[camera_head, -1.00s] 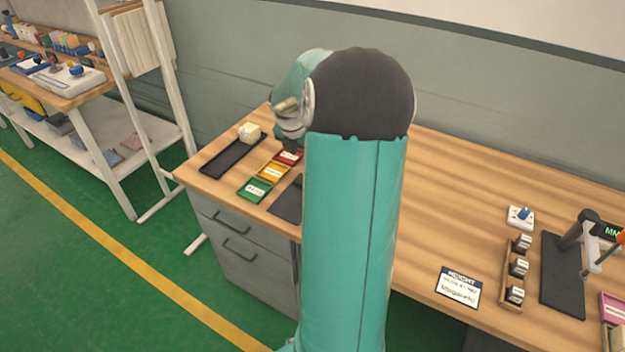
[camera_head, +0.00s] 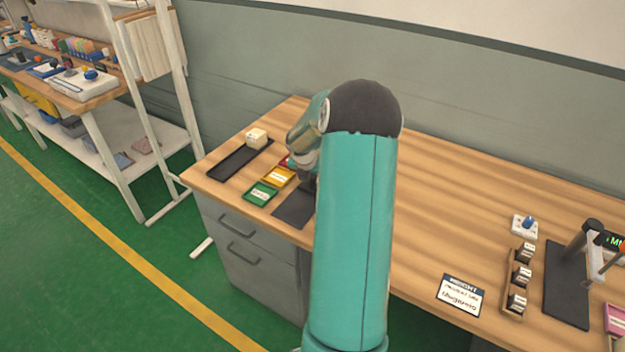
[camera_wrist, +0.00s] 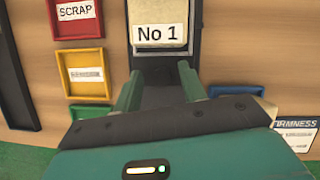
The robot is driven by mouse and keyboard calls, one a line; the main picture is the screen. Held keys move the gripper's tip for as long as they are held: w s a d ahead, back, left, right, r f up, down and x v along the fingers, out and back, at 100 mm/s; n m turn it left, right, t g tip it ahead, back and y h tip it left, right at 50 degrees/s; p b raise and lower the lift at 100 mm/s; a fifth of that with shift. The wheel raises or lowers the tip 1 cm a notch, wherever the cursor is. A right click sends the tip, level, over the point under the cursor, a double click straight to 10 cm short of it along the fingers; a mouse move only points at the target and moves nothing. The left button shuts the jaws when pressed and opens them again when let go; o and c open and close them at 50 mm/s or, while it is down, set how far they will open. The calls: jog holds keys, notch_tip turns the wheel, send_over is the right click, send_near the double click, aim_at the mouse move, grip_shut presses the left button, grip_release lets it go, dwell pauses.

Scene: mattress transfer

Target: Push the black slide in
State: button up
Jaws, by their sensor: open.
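In the wrist view, a cream block marked "No 1" (camera_wrist: 160,32) sits in a black fixture (camera_wrist: 197,35) directly ahead of my gripper. A black strip, which looks like the black slide (camera_wrist: 162,95), runs from below the block toward my gripper. My gripper (camera_wrist: 160,82) is open, with one green finger on each side of this strip and the tips just short of the block. I cannot tell whether the fingers touch the strip. In the head view, my arm hides the block, and a dark flat piece (camera_head: 294,208) shows on the desk beside my arm.
Red (camera_wrist: 75,33), yellow (camera_wrist: 68,89) and green trays lie left of the fixture. A blue-edged item (camera_wrist: 235,90) and a white card (camera_wrist: 298,133) lie right. The desk's middle is clear.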

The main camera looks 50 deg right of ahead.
jog(key=shift+w+d+f, duration=0.1)
jog(key=shift+d+f, duration=0.1)
jog(key=shift+f, duration=0.35)
jog(key=shift+c, duration=0.2)
grip_shut()
jog(key=shift+w+d, duration=0.15)
jog(key=shift+d, duration=1.8)
jog(key=shift+d+r, duration=0.1)
jog(key=shift+d, duration=0.25)
